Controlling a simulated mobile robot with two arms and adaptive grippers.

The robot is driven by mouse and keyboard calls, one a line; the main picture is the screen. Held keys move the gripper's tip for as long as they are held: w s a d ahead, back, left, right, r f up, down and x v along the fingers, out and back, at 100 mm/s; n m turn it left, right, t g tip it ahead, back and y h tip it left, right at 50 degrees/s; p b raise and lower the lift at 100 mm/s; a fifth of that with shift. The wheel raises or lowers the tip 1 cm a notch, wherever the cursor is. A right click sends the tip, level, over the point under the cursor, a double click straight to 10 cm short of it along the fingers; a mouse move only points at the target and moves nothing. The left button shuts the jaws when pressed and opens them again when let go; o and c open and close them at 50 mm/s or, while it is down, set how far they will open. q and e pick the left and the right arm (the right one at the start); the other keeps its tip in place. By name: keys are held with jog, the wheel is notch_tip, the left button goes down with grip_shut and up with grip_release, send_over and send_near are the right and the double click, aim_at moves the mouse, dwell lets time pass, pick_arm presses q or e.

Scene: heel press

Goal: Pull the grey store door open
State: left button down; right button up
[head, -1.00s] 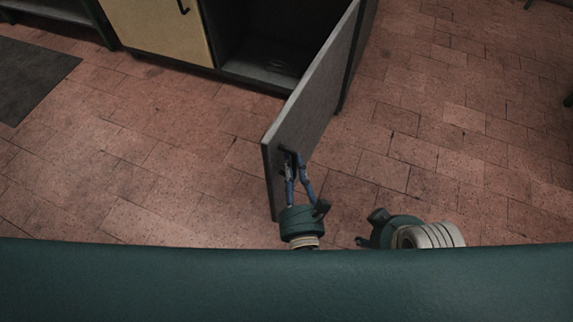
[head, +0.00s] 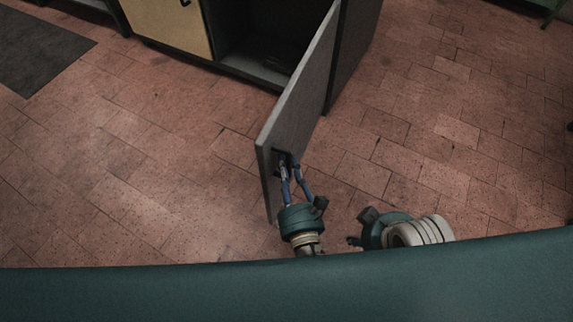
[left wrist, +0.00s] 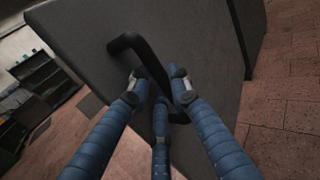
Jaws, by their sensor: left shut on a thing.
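The grey store door (head: 299,105) stands wide open, swung out from the dark cabinet (head: 262,50) toward me. Its black handle (left wrist: 128,43) is on the face near its free edge. My left gripper (head: 289,160) is shut on the handle, with its blue fingers on either side of the bar; the fingers (left wrist: 160,88) also show close up in the left wrist view. My right gripper (head: 354,241) shows only in small part, low in the head view, away from the door. Its fingers are too hidden to judge.
A tan door (head: 165,25) with a dark handle is beside the open compartment, at the left. A dark mat (head: 35,52) lies on the floor at the far left. The red tiled floor (head: 450,130) right of the door is clear. A green item (head: 545,10) shows at the top right.

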pick_arm(q)
jog(key=shift+s+a+f, duration=0.1)
jog(key=shift+f, duration=0.15)
jog(key=c, duration=1.7)
grip_release()
jog(key=shift+o, duration=0.2)
jog(key=shift+r, duration=0.15)
jog(key=s+d, duration=0.1)
jog(key=s, duration=1.1)
jog(key=shift+d, duration=0.4)
jog(key=shift+w, duration=0.1)
